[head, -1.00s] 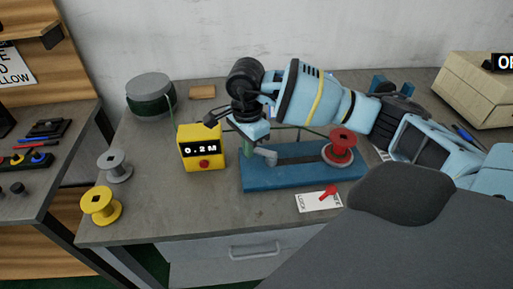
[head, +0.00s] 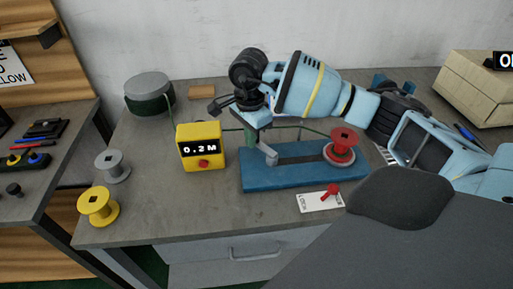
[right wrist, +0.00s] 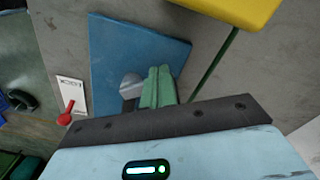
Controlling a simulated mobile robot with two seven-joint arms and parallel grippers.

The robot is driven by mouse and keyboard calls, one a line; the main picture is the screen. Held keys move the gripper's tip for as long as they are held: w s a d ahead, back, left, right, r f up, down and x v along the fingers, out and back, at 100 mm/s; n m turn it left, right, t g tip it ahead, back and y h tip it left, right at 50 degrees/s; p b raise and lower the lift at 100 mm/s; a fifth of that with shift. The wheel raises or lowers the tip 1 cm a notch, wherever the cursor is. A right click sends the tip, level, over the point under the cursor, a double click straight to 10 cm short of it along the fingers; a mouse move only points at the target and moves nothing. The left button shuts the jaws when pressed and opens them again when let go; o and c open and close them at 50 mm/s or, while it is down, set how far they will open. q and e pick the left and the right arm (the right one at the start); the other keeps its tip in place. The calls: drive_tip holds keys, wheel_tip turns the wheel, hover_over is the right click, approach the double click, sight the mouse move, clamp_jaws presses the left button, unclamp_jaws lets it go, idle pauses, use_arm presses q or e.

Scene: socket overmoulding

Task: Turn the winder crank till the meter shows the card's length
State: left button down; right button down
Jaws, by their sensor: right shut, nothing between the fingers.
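The blue winder (head: 305,177) stands on the grey bench, with a red spool (head: 343,142) at its right end. Its grey crank (head: 268,155) has its handle end to the left. My right gripper (head: 252,135) is shut and empty, pointing down beside the crank handle. In the right wrist view, its green fingertips (right wrist: 158,88) sit together next to the grey handle (right wrist: 132,86); I cannot tell whether they touch. The yellow meter (head: 201,147) seems to read 0.2 M. My left gripper is out of view.
A green wire coil (head: 149,98) with a grey top stands at the back left. A grey spool (head: 112,165) and a yellow spool (head: 98,205) stand at the left edge. A beige box (head: 487,88) is at the back right. The bench in front of the meter is clear.

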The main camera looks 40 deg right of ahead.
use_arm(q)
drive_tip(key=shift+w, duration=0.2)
use_arm(e)
drive_tip(key=shift+w+d, duration=0.1)
drive_tip(key=shift+d, duration=0.1)
drive_tip(key=shift+w+d, duration=0.2)
drive_tip(key=shift+d, duration=0.55)
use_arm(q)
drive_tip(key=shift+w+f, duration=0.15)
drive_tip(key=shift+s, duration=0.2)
use_arm(e)
drive_tip(key=shift+d, duration=0.1)
drive_tip(key=shift+d, duration=0.85)
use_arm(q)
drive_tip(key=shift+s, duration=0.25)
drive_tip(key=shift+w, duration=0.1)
